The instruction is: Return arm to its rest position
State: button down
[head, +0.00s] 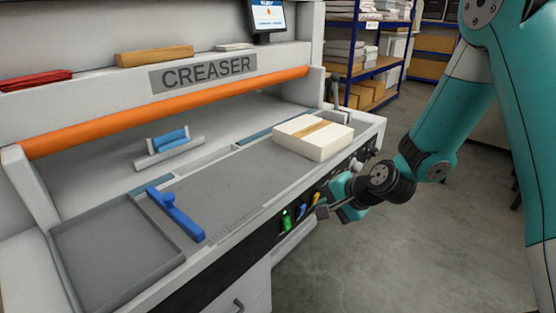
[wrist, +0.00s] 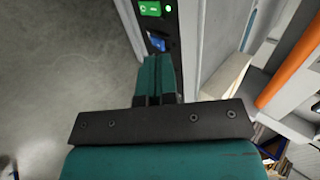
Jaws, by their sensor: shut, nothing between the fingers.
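My gripper (head: 325,211) is at the lower centre-right of the head view, in front of the creaser's (head: 207,72) front control panel. In the wrist view my gripper (wrist: 157,60) shows its two teal fingers together, with nothing between them. A green switch (head: 286,220) and a blue switch (head: 303,211) sit on the panel just left of the fingers. The green switch (wrist: 150,8) and blue switch (wrist: 158,42) also show beyond the fingertips in the wrist view. I cannot tell whether the fingertips touch the panel. My teal arm comes down from the upper right.
A stack of cream sheets (head: 312,138) lies on the creaser bed's right end. A blue stop (head: 175,213) stands beside the grey tray (head: 75,222) at left. An orange bar (head: 170,112) spans the machine. A shelf rack (head: 375,62) stands behind. The floor (head: 420,255) at right is clear.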

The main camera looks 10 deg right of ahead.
jog(key=s+a+r+n+g+y, duration=0.1)
jog(key=s+a+r+n+g, duration=0.3)
jog(key=s+a+r+n, duration=0.6)
jog(key=s+r+n+g+h, duration=0.1)
jog(key=s+r+n, duration=0.2)
jog(key=s, duration=0.4)
jog(key=s+d+r+n+g+h, duration=0.1)
jog(key=s+r+n+g, duration=0.1)
jog(key=s+n, duration=0.3)
jog(key=s+r, duration=0.1)
jog(key=s, duration=0.2)
jog(key=shift+s+d, duration=0.2)
jog(key=shift+d, duration=0.05)
